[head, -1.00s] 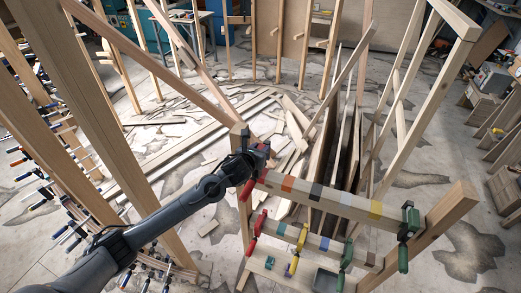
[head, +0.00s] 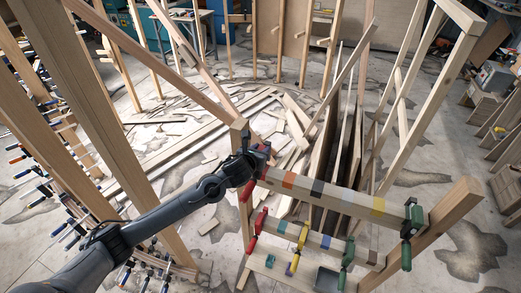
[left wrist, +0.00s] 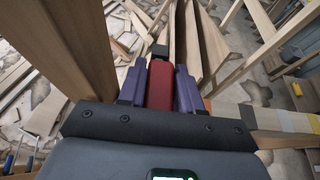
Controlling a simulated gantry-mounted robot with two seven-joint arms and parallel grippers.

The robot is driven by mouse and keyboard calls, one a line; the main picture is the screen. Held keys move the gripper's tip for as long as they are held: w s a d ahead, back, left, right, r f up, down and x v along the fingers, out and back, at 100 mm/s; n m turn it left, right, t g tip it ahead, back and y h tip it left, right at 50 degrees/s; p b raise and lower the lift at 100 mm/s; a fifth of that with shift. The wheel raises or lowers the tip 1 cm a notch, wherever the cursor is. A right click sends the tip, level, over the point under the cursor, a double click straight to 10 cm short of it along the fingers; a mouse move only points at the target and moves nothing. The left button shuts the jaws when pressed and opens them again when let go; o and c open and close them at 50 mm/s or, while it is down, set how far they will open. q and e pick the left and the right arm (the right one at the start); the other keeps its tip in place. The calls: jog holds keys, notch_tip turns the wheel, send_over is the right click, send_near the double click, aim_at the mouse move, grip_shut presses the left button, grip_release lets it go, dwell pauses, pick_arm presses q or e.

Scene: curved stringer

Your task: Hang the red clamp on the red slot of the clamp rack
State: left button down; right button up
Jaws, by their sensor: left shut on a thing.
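My left gripper (head: 262,158) is shut on a red clamp (head: 246,188) at the left end of the clamp rack's upper rail (head: 340,198). In the left wrist view the red clamp (left wrist: 160,85) sits between the two purple fingers of the gripper (left wrist: 160,78). The upper rail carries orange (head: 288,181), dark and yellow (head: 377,206) bands. I cannot make out a red band; the clamp and gripper cover the left end. I cannot tell whether the clamp touches the rail. My right gripper is not in view.
A green clamp (head: 408,235) hangs at the upper rail's right end. Another red clamp (head: 257,228), a yellow clamp (head: 299,240) and a green one (head: 346,258) hang on the lower rail. A wooden post (head: 238,150) stands close to my gripper. Loose boards (head: 205,125) lie behind.

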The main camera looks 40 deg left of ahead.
pick_arm(q)
jog(key=shift+f+b, duration=0.1)
jog(key=shift+b, duration=0.2)
dwell(0.6)
jog(key=shift+f+b, duration=1.3)
jog(key=shift+f, duration=0.2)
jog(key=shift+f, duration=0.25)
jog(key=shift+f+b, duration=1.25)
jog(key=shift+b, duration=0.15)
jog(key=shift+f, duration=0.2)
jog(key=shift+f+b, duration=0.35)
jog(key=shift+b, duration=0.15)
